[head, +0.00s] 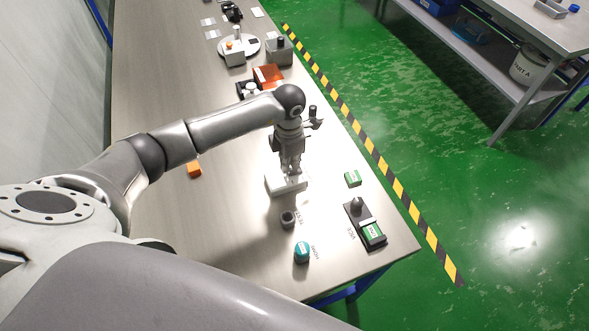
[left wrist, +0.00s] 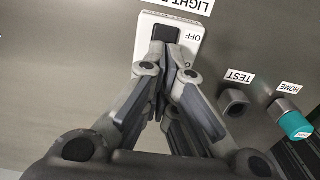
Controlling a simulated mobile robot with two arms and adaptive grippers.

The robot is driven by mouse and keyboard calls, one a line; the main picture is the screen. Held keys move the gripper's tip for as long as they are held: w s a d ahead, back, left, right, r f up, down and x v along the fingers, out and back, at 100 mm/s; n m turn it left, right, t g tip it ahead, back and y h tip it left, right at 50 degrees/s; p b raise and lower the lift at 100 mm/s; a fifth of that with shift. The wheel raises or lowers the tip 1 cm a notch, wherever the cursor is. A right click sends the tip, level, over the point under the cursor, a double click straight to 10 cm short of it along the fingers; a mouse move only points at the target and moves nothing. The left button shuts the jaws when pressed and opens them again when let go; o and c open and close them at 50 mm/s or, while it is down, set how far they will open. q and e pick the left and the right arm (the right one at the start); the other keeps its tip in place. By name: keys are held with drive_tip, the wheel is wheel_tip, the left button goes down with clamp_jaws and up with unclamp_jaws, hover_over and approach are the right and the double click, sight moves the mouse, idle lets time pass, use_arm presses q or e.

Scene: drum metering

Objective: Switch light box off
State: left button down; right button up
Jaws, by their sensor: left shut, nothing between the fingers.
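The light box switch is a white box (head: 288,187) on the steel table in the head view, right under my left gripper. In the left wrist view the white switch box (left wrist: 196,40) has a black rocker (left wrist: 166,33) and an "OFF" mark beside it. A "LIGHT" label, partly cut off, lies beyond it. My left gripper (head: 293,174) points down with its fingers closed and empty; in the left wrist view its fingertips (left wrist: 166,52) are over the rocker's near edge. Whether they touch it I cannot tell. The rocker's tilt is unclear. My right gripper is not in view.
A dark TEST knob (head: 288,219) and a teal HOME knob (head: 302,252) stand nearby. A black device with a green label (head: 372,233), a green block (head: 353,178) and an orange block (head: 194,169) lie around. More instruments stand at the far end.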

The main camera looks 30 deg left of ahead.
sight(290, 172)
use_arm(q)
drive_tip(key=shift+f+b, duration=0.85)
drive_tip(key=shift+f, duration=0.15)
drive_tip(key=shift+s+r, duration=0.1)
idle(0.3)
drive_tip(key=shift+r+p, duration=0.65)
drive_tip(key=shift+r, duration=0.1)
drive_tip(key=shift+r+p, duration=1.55)
drive_tip(key=shift+r, duration=1.15)
drive_tip(key=shift+f, duration=0.1)
